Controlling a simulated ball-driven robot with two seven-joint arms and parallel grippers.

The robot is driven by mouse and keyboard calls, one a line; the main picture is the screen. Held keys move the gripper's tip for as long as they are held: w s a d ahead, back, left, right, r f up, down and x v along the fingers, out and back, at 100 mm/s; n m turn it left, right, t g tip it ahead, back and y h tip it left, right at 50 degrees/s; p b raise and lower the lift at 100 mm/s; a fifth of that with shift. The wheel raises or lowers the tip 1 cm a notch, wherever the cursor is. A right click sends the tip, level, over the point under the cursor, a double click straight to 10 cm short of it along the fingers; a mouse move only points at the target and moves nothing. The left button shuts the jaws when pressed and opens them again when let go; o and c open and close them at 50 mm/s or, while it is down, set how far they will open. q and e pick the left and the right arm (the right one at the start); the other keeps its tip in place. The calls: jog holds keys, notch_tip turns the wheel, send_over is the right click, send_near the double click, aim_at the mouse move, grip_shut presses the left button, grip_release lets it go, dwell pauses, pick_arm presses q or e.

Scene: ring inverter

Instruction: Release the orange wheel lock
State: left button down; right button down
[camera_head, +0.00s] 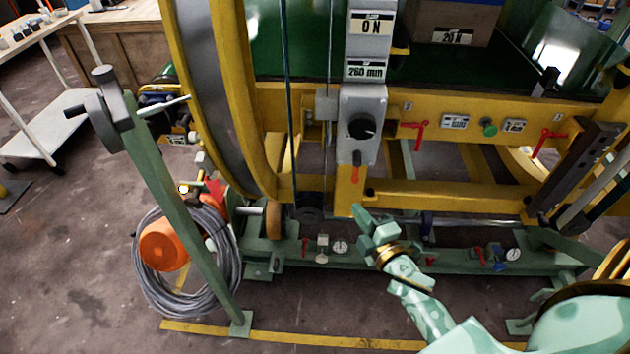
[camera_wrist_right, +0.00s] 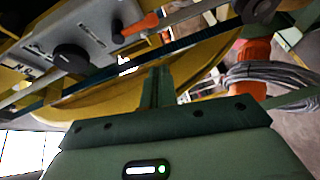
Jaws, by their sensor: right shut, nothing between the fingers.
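A small orange lever (camera_head: 355,174) hangs below the grey control box (camera_head: 361,125) on the yellow machine frame. In the right wrist view an orange handle (camera_wrist_right: 138,27) sticks out from the grey box (camera_wrist_right: 80,45), above and left of my fingers. I cannot tell for certain that this is the wheel lock. My right gripper (camera_head: 357,211) is just below the lever in the head view, apart from it. Its fingers (camera_wrist_right: 158,88) are shut together and empty. My left gripper is not in view.
A large yellow ring (camera_head: 183,60) stands at the left. A green post (camera_head: 165,190), coiled grey cable (camera_head: 222,285) and an orange drum (camera_head: 165,246) are by it. Red handles (camera_head: 421,133) line the yellow beam. Free floor lies in front at the left.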

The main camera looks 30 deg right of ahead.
aim_at(356, 168)
jog(key=w+d+r+n+b, duration=0.1)
jog(key=w+d+n, duration=0.1)
jog(key=w, duration=0.7)
jog(key=shift+d+y+b, duration=0.3)
jog(key=shift+d, duration=0.25)
dwell(0.4)
jog(key=shift+r, duration=0.1)
jog(key=shift+s+d+n+p, duration=0.1)
jog(key=shift+n+p, duration=0.3)
jog(key=shift+p, duration=0.1)
